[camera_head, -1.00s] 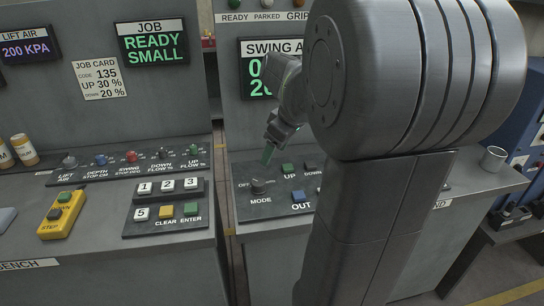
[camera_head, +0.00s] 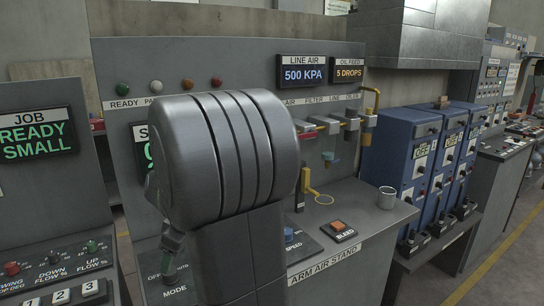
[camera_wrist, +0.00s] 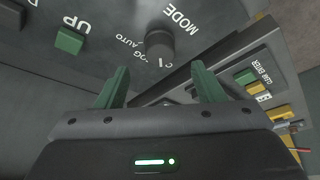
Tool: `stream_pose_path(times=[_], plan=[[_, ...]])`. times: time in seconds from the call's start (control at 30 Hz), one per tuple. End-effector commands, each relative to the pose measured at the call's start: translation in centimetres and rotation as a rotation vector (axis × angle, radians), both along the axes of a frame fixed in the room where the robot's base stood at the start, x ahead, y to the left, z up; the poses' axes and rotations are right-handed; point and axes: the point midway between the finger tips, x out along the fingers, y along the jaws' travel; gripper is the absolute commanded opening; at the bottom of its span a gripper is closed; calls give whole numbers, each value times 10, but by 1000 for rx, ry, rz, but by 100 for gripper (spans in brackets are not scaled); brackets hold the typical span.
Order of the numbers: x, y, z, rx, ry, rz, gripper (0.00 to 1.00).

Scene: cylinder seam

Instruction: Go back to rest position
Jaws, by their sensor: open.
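My gripper (camera_wrist: 161,86) shows in the wrist view with its two green fingers apart and nothing between them. Beyond the fingers is the dark control panel of the arm air stand, with the mode knob (camera_wrist: 160,44) and the green UP button (camera_wrist: 69,41). In the head view my gripper (camera_head: 172,243) points down above the panel, near the MODE label. My large grey arm hides most of the panel and part of the stand's screen there.
The arm air stand (camera_head: 345,238) carries a grey cup (camera_head: 386,197), a bleed button (camera_head: 338,226) and air fittings (camera_head: 330,127). Blue cabinets (camera_head: 400,150) stand to the right. The job console (camera_head: 40,180) is at left. Floor with a yellow line is clear at far right.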

Motion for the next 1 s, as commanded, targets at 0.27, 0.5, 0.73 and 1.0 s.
stream_pose_path(times=[0.27, 0.5, 0.73, 1.0], plan=[[4, 17, -44, -3, 2, 1, 62], [5, 23, -57, -1, 1, -1, 62], [5, 23, -57, 0, 0, -5, 62], [5, 20, -48, 2, -2, -1, 62]])
